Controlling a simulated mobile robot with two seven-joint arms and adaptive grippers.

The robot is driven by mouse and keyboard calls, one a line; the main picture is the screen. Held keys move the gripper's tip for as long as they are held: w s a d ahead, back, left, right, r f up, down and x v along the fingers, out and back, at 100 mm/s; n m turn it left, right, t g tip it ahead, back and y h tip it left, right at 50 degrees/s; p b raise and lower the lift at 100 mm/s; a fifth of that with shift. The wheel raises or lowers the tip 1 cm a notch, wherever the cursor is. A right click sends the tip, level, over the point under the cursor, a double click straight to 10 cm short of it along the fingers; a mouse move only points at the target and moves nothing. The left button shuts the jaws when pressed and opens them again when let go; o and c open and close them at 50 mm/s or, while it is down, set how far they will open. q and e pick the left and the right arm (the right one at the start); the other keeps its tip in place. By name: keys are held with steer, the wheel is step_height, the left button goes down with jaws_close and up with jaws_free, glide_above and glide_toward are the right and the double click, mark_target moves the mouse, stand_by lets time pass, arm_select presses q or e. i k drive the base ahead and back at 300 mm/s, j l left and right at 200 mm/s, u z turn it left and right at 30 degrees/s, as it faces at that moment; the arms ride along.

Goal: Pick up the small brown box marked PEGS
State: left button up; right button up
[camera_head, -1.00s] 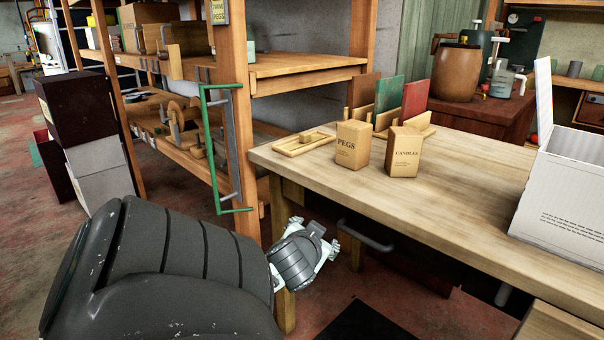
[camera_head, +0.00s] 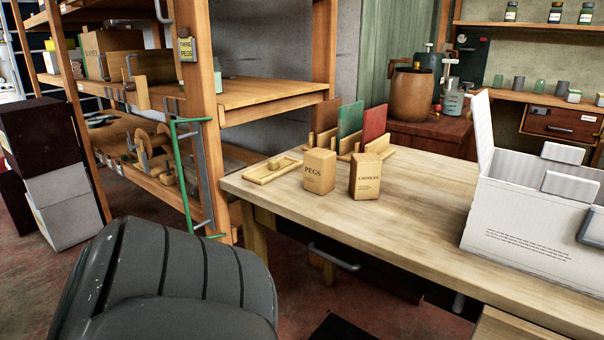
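The small brown box marked PEGS (camera_head: 319,172) stands upright on the wooden table (camera_head: 415,205), near its far left corner. A similar brown box marked CANDLES (camera_head: 366,177) stands just to its right, with a narrow gap between them. My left arm fills the lower left of the view, below and in front of the table. Its gripper does not show now. My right gripper is not in view. Nothing of mine touches the PEGS box.
A shallow wooden tray (camera_head: 258,177) lies left of the PEGS box. Brown, green and red upright panels (camera_head: 350,123) stand behind the boxes. A large white open box (camera_head: 520,225) is on the right. Wooden shelving (camera_head: 270,98) rises at the left. The table's middle is clear.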

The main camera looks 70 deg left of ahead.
mark_target(319, 164)
steer(key=u, duration=2)
